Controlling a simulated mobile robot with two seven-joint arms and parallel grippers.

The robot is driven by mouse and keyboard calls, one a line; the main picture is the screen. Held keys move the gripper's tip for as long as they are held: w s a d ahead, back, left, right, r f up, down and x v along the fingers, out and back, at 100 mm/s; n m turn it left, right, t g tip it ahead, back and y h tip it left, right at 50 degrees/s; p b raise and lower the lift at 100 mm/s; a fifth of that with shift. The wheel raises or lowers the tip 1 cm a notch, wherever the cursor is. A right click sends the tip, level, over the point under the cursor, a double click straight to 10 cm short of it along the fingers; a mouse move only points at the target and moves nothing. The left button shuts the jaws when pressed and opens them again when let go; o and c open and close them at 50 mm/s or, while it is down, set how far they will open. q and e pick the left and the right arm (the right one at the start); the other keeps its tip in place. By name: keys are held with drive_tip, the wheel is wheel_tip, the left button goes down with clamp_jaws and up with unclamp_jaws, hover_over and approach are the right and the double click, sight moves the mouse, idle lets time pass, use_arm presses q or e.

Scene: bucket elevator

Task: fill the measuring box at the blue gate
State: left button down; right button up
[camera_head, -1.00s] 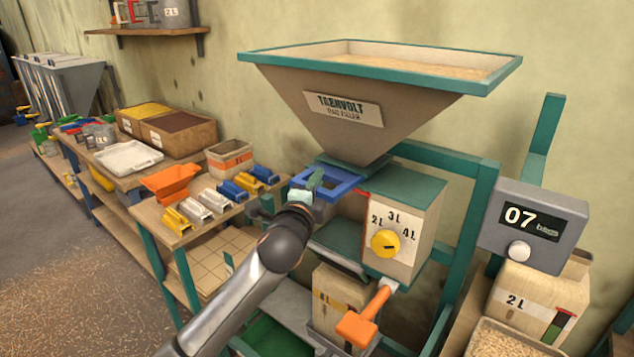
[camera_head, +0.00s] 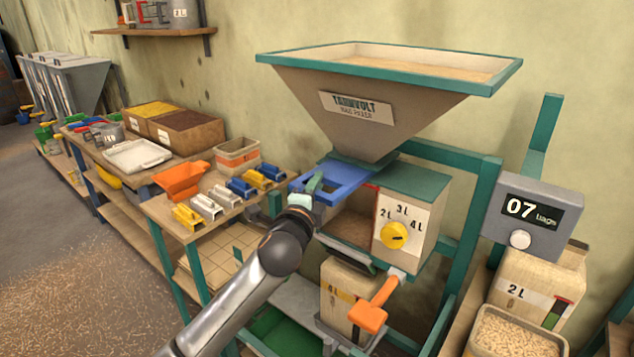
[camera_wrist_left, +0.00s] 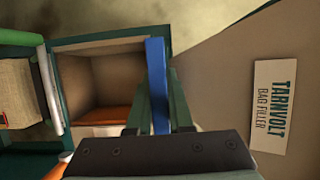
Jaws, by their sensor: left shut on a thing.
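The blue gate (camera_head: 345,180) is a flat plate with a rectangular opening, sticking out to the left under the hopper (camera_head: 385,115). My left gripper (camera_head: 314,185) is shut on its outer end. In the left wrist view the gate (camera_wrist_left: 157,85) shows as a blue bar between the gripper's fingers. The measuring box (camera_head: 425,215) stands below the hopper, with a yellow dial (camera_head: 395,235) marked 2L, 3L and 4L. Its open side shows a brownish interior, also in the left wrist view (camera_wrist_left: 110,75). I cannot tell its fill level. My right gripper is not in view.
A counter (camera_head: 520,210) reads 07 bags. Teal frame posts surround the filler.

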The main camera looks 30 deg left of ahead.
use_arm(q)
drive_tip(key=shift+s, duration=0.2)
drive_tip(key=c, duration=0.8)
unclamp_jaws()
drive_tip(key=shift+w, duration=0.1)
drive_tip(key=b+v, duration=0.1)
drive_tip(key=v, duration=1.1)
drive_tip(key=shift+s+d, duration=0.1)
drive_tip(key=shift+s, duration=0.2)
